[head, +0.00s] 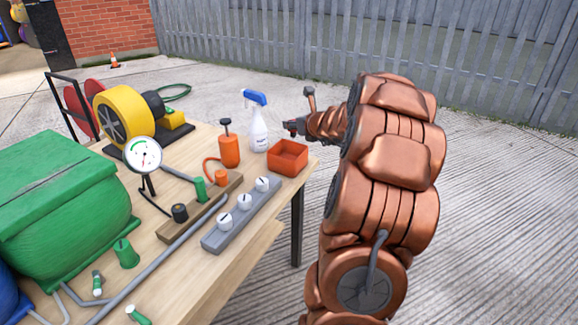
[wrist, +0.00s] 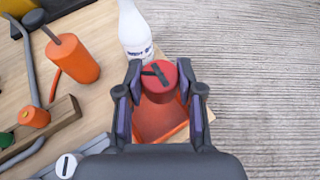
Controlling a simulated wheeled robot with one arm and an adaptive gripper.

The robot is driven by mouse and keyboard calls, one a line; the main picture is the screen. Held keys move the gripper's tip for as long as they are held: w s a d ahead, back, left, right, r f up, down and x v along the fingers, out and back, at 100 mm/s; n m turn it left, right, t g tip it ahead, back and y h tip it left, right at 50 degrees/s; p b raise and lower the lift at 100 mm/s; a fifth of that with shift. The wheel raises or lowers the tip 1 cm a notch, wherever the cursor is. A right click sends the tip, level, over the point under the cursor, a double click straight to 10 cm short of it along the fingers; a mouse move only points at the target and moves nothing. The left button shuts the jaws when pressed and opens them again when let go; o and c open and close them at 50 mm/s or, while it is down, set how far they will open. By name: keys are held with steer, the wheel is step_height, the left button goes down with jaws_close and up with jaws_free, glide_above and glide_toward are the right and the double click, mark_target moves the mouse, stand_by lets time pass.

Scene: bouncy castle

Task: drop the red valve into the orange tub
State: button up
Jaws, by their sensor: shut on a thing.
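The red valve (wrist: 159,78) is a short round piece with a dark bar on top, held between the two fingers of my gripper (wrist: 160,84) in the wrist view. The orange tub (head: 288,158) is a small open box at the table's right corner in the head view. In the wrist view the tub (wrist: 150,124) shows below the valve, partly hidden by the valve and my gripper. In the head view my gripper (head: 294,127) is just above and behind the tub, and the valve is hard to make out there.
A white spray bottle (head: 258,127) with a blue head stands close behind the tub. An orange pump bottle (head: 229,147) stands to its left. A grey strip with white knobs (head: 240,216) lies in front. The table's right edge is beside the tub, with open concrete beyond.

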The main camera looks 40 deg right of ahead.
steer(key=shift+f+b, duration=0.75)
steer(key=shift+f, duration=0.35)
steer(key=o, duration=1.1)
steer(key=v, duration=1.2)
